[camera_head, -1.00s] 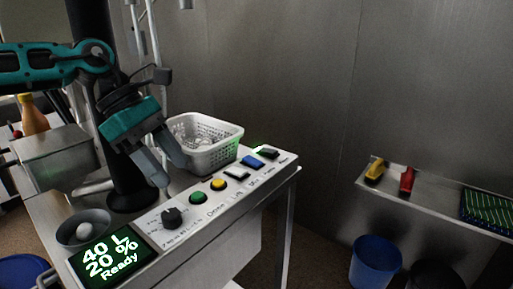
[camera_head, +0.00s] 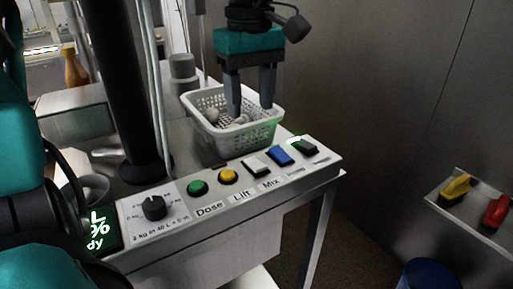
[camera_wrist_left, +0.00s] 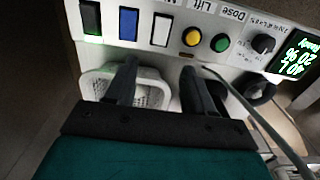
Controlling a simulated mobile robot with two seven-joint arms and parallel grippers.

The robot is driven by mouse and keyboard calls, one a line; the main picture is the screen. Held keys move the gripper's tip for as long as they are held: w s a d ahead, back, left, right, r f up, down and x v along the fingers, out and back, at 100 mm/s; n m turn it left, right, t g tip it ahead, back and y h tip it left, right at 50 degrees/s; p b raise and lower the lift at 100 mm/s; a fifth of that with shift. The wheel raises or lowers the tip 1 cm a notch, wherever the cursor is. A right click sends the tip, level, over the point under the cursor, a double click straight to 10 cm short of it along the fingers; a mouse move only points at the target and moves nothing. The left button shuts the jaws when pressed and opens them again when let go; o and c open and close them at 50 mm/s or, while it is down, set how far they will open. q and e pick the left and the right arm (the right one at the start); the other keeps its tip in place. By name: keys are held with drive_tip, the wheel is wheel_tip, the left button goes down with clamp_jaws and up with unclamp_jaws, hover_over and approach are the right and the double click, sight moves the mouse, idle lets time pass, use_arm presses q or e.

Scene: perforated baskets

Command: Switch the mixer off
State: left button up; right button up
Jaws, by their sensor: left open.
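The control panel (camera_head: 180,215) carries a row of controls. There are a black knob (camera_head: 154,207), a green button (camera_head: 197,187), a yellow button (camera_head: 228,176), a white rocker (camera_head: 256,164), a blue rocker (camera_head: 281,156) and a dark green rocker (camera_head: 304,146) with a lit green edge. The "Mix" label (camera_head: 270,184) appears below the white rocker. My left gripper (camera_head: 251,108) is open and empty, fingers pointing down over the white basket, behind the rockers. In the left wrist view, the gripper (camera_wrist_left: 159,75) is apart from the rockers (camera_wrist_left: 129,24).
The perforated white basket (camera_head: 205,130) holds some pale items. A display (camera_head: 98,230) is partly hidden by my arm at lower left. A dark column stands behind the panel. A shelf (camera_head: 470,216) with yellow and red objects and a blue bin (camera_head: 430,275) are at right.

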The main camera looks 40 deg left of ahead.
sight(251, 159)
use_arm(q)
wheel_tip(251, 159, down, 10)
drive_tip(key=shift+r+b, duration=0.2)
drive_tip(key=shift+b, duration=0.3)
drive_tip(key=shift+f, duration=0.45)
use_arm(e)
drive_tip(key=shift+w+a+f, duration=0.15)
drive_tip(key=shift+w+a, duration=0.05)
drive_tip(key=shift+a, duration=0.15)
